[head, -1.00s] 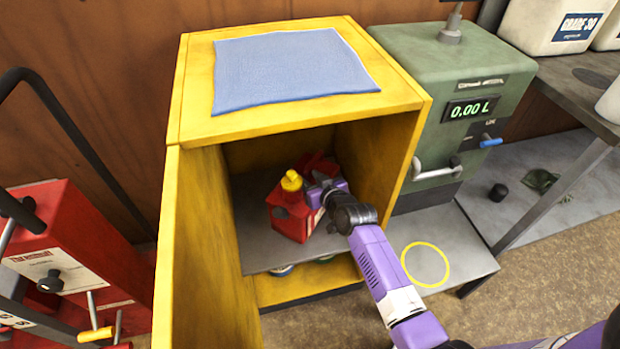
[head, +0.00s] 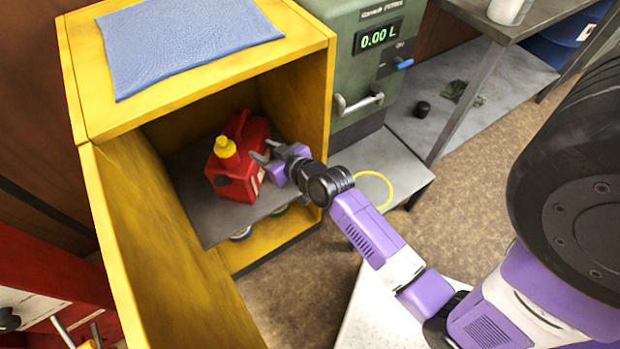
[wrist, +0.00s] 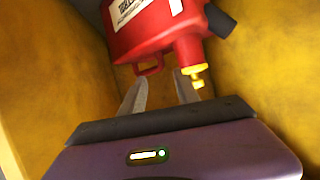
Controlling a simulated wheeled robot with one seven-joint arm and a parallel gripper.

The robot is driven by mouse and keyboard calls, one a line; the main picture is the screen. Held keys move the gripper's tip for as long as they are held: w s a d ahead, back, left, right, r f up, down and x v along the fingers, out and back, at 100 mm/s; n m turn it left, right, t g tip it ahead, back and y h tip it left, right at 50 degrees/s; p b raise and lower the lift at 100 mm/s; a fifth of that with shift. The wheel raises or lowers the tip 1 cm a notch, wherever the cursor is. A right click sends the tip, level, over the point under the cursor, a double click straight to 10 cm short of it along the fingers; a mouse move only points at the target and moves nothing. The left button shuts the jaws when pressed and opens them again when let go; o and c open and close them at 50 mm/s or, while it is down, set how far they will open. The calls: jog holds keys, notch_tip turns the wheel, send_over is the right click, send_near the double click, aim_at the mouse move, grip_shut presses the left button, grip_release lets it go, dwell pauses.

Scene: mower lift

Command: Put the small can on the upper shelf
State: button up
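The small can (head: 235,175) is red with a yellow cap. It stands upright on the grey upper shelf (head: 205,222) inside the open yellow cabinet (head: 215,95). My gripper (head: 262,151) is at the right of the can, in front of the cabinet's right wall, with its fingers pointing at the can. In the wrist view the two fingers (wrist: 159,82) are spread with nothing between them. The can (wrist: 155,25) lies beyond the fingertips there, with its handle and yellow spout towards them. Its far side is hidden.
The door (head: 165,250) stands open at the left. Round lids show on the cabinet floor (head: 268,232) below the shelf. A green pump (head: 350,70) stands right of the cabinet, by a low grey platform with a yellow ring (head: 374,190). A blue cloth (head: 180,40) lies on top.

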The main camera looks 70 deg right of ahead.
jog(key=s+a+r+n+t+y, duration=0.1)
jog(key=s+a+r+n+y, duration=0.15)
jog(key=s+a, duration=1.25)
jog(key=s+a+r+n+y, duration=0.1)
jog(key=s+a+r, duration=0.3)
jog(key=s+r, duration=0.1)
jog(key=s+a+r+n+t+y, duration=0.1)
jog(key=s+a+r, duration=0.2)
jog(key=s+r, duration=0.3)
jog(key=shift+s+a+r, duration=0.25)
jog(key=shift+a+r, duration=0.1)
jog(key=shift+r, duration=0.3)
jog(key=shift+n+y, duration=0.25)
